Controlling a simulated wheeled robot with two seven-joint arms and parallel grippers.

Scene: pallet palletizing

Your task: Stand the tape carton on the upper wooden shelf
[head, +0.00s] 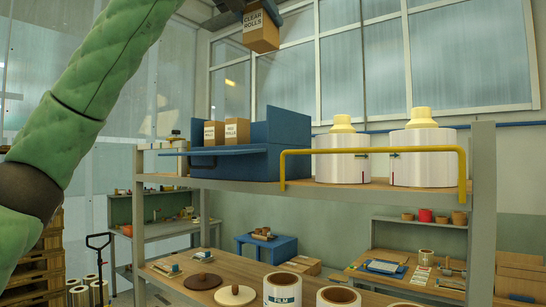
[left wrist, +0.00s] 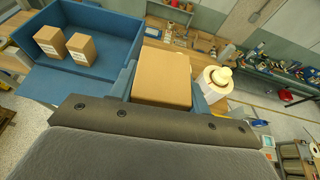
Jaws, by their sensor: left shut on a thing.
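The tape carton (head: 262,32) is a brown box labelled "CLEAR ROLLS", held high at the top of the head view. My left gripper (head: 258,8) is shut on it, partly cut off by the top edge. In the left wrist view the carton (left wrist: 163,78) sits between the blue fingers, its plain side facing the camera. The upper wooden shelf (head: 300,186) lies well below the carton, apart from it. My right gripper is in neither view.
On the upper shelf stand an open blue bin (head: 285,125) with two small cartons (head: 237,130) and two large white rolls (head: 340,158) with yellow tops. A yellow rail (head: 375,152) crosses the shelf front. Lower shelf holds film rolls (head: 282,290) and round lids.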

